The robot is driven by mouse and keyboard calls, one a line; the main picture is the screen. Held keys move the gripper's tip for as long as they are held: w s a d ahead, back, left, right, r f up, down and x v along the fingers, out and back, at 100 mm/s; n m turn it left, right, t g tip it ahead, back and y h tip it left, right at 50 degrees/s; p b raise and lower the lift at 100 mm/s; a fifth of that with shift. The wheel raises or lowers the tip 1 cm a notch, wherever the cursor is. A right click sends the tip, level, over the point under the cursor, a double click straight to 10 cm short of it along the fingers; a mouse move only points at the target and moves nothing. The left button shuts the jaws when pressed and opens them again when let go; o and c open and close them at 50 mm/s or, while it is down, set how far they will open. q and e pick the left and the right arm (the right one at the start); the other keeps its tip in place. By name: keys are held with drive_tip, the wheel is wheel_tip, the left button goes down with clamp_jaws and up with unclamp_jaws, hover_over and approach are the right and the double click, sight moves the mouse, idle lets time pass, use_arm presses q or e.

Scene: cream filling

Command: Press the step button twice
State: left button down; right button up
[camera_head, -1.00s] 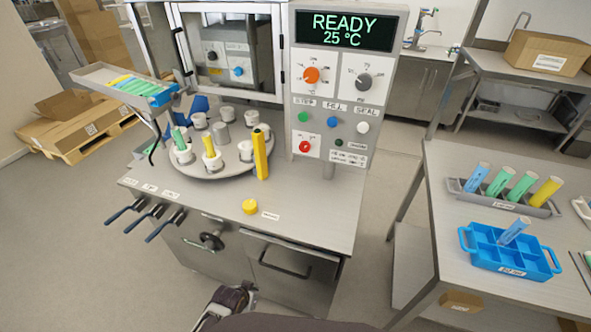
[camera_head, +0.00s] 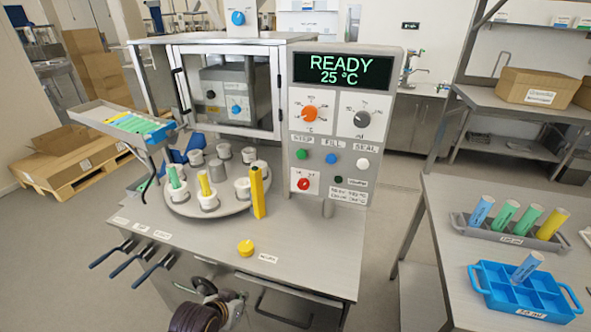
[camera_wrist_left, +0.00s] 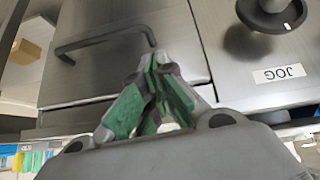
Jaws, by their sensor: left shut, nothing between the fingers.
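The step button is the green button (camera_head: 301,154) under the STEP label on the control panel (camera_head: 342,130), left of a blue and a white button. My left gripper (camera_head: 236,299) is at the bottom of the head view, in front of the machine's lower front and well below the panel. In the left wrist view its green-padded fingers (camera_wrist_left: 155,80) are together with nothing between them, before a cabinet front with a handle. The step button does not show in the wrist view. My right gripper is not in view.
A yellow post (camera_head: 257,192) and a rotary table (camera_head: 222,205) with white holders stand left of the panel. A yellow button (camera_head: 245,248) sits near the counter's front edge. Levers (camera_head: 133,262) stick out at the left. A blue crate (camera_head: 524,293) stands on the right table.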

use_arm(q)
drive_tip(key=w+d+r+t+h, duration=0.1)
drive_tip(key=w+d+r, duration=0.1)
drive_tip(key=w+r, duration=0.1)
drive_tip(key=w+d+r+t+h, duration=0.1)
drive_tip(key=w+d+r+t, duration=0.1)
drive_tip(key=r, duration=0.1)
drive_tip(key=w+d+r+t+h, duration=0.1)
drive_tip(key=w+d+r, duration=0.1)
drive_tip(key=w+r, duration=0.1)
drive_tip(key=shift+w+d+r, duration=0.25)
drive_tip(key=shift+w+d, duration=0.05)
drive_tip(key=w+d+r+t+h, duration=0.2)
drive_tip(key=r+t+h, duration=0.1)
drive_tip(key=r, duration=0.4)
drive_tip(key=w+d+r+t+h, duration=0.1)
drive_tip(key=w+r+t+h, duration=0.2)
drive_tip(key=r, duration=0.5)
drive_tip(key=w+d+r+t+h, duration=0.2)
drive_tip(key=r+t+h, duration=0.1)
drive_tip(key=r, duration=0.4)
drive_tip(key=shift+w+d+r+m+t+h, duration=0.3)
drive_tip(key=shift+t+h, duration=0.1)
drive_tip(key=shift+t, duration=0.4)
